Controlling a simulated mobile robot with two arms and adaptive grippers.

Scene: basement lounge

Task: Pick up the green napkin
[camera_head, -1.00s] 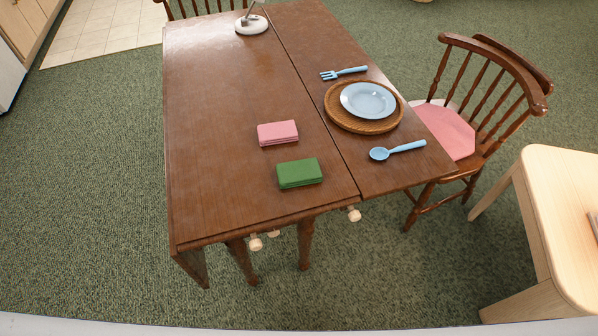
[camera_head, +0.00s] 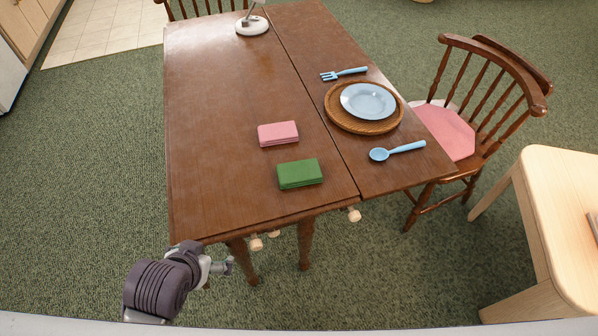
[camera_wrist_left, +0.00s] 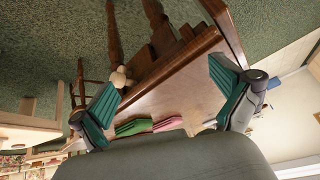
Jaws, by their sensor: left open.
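The green napkin (camera_head: 300,173) lies folded on the wooden table (camera_head: 215,160), close to its near edge. In the left wrist view the green napkin (camera_wrist_left: 132,127) shows between my fingers, beside the pink one. My left gripper (camera_head: 222,266) is low in front of the table's near left corner, apart from the napkin and to its left and nearer me. In the left wrist view its two teal-padded fingers (camera_wrist_left: 166,103) are spread wide with nothing held. My right gripper is not in view.
A folded pink napkin (camera_head: 278,133) lies just behind the green one. A blue plate (camera_head: 368,100) on a round woven mat (camera_head: 337,117), a fork (camera_head: 344,73) and a spoon (camera_head: 397,150) are on the right. A chair (camera_head: 450,130) stands right. The table's left half is clear.

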